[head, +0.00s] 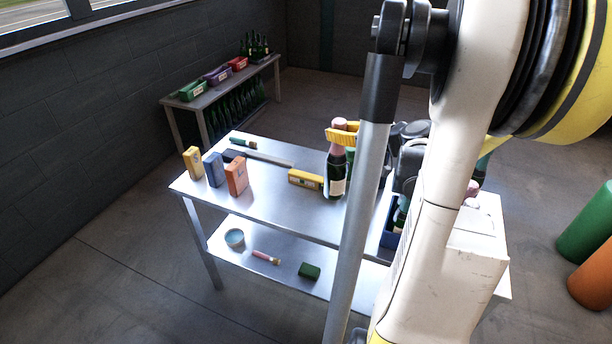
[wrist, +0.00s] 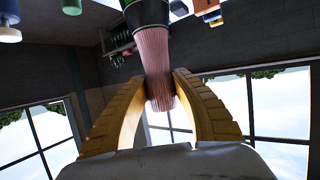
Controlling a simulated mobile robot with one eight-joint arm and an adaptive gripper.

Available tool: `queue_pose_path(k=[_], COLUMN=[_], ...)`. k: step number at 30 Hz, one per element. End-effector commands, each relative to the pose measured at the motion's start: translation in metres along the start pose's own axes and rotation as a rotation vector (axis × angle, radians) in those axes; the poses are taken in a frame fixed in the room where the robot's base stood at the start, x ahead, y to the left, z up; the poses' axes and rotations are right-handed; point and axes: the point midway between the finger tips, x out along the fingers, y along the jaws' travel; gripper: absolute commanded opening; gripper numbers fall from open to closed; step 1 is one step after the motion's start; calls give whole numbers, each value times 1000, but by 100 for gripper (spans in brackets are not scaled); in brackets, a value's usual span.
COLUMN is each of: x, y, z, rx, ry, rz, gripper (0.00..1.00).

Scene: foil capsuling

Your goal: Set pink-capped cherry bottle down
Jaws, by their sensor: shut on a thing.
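The pink-capped cherry bottle (head: 336,170) is dark with a pale label and stands upright at the middle of the metal table (head: 265,207). My gripper (head: 343,133) has yellow fingers and is shut around the bottle's pink cap. The wrist view shows the ribbed pink cap (wrist: 158,62) between the two yellow fingertips (wrist: 161,82), with the dark bottle body at the top edge. The bottle's base appears at tabletop level; I cannot tell whether it touches.
A yellow box (head: 306,179) lies just left of the bottle. Yellow (head: 193,162), blue (head: 213,169) and orange (head: 237,176) boxes stand farther left. A blue crate (head: 390,236) with bottles is at right, partly behind my arm. Bare tabletop lies in front.

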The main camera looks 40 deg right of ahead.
Motion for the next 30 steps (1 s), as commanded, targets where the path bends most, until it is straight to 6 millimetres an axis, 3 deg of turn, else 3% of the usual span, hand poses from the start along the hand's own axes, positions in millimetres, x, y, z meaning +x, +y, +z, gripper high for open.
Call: queue_pose_path(k=[9,15,22,30], x=[63,93,102,115], y=[-36,-53,-57,-57], z=[18,26,31,64], rx=[-1,0,2,2], ry=[2,2,2,2], rz=[-5,-2,1,1], gripper=[0,0,0,0])
